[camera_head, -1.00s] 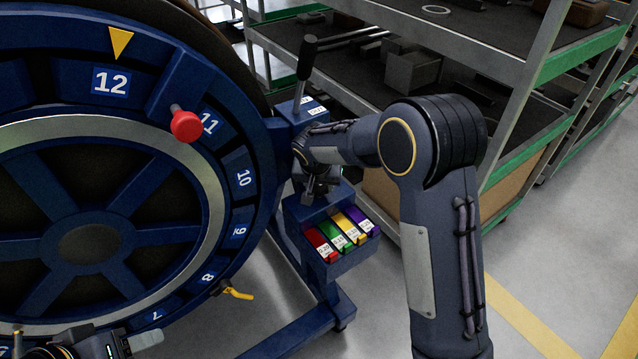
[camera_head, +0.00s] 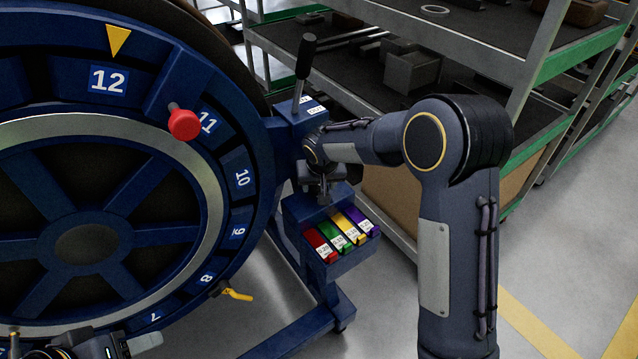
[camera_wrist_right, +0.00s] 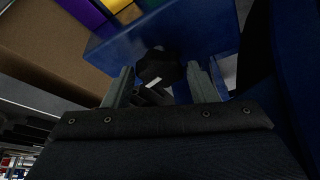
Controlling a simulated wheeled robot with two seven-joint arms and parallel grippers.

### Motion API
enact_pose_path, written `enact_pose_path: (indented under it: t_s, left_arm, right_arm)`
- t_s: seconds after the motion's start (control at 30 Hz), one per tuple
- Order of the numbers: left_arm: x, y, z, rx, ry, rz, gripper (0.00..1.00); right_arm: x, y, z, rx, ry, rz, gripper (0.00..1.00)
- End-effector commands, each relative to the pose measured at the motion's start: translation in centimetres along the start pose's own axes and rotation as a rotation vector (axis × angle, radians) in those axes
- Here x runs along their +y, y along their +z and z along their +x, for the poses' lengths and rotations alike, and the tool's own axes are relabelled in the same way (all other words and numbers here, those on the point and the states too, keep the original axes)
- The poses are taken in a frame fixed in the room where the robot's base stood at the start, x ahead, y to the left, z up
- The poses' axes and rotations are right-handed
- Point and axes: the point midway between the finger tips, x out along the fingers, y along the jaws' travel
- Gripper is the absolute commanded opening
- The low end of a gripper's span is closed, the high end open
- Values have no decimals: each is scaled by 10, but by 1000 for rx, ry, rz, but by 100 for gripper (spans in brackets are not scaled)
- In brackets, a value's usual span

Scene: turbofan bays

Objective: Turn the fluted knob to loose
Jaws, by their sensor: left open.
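In the right wrist view a black knob (camera_wrist_right: 158,65) with a lobed outline stands against the blue housing (camera_wrist_right: 205,30), with a white mark near its lower edge. My right gripper (camera_wrist_right: 163,77) is open, with one finger on each side of the knob and a small gap seeming to show at each side. In the head view my right gripper (camera_head: 322,186) is at the blue post beside the wheel, above the coloured bins, and the knob cannot be made out there. My left gripper (camera_head: 100,347) is open at the bottom left edge, partly cut off, away from the knob.
A large blue numbered wheel (camera_head: 85,240) with a red knob (camera_head: 184,124) fills the left. A black-handled lever (camera_head: 305,60) rises from the post. A bin holder (camera_head: 345,260) with coloured compartments sits below my right gripper. Shelving (camera_head: 540,80) stands behind.

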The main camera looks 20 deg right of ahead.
Motion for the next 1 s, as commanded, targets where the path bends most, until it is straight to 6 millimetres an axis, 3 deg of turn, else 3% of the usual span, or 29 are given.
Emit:
enact_pose_path:
  t_s: [0.1,0.43,0.8,1.0]
  left_arm:
    - [0,0,0,0,0,0,50]
    - [0,0,0,0,0,0,50]
    - [0,-1,-1,0,0,0,50]
    - [1,-1,-1,0,0,0,50]
  right_arm:
    - [0,0,0,0,0,0,65]
    - [0,-1,-6,2,0,1,65]
    - [0,-1,-64,2,0,0,65]
    - [0,0,-78,0,0,-1,65]
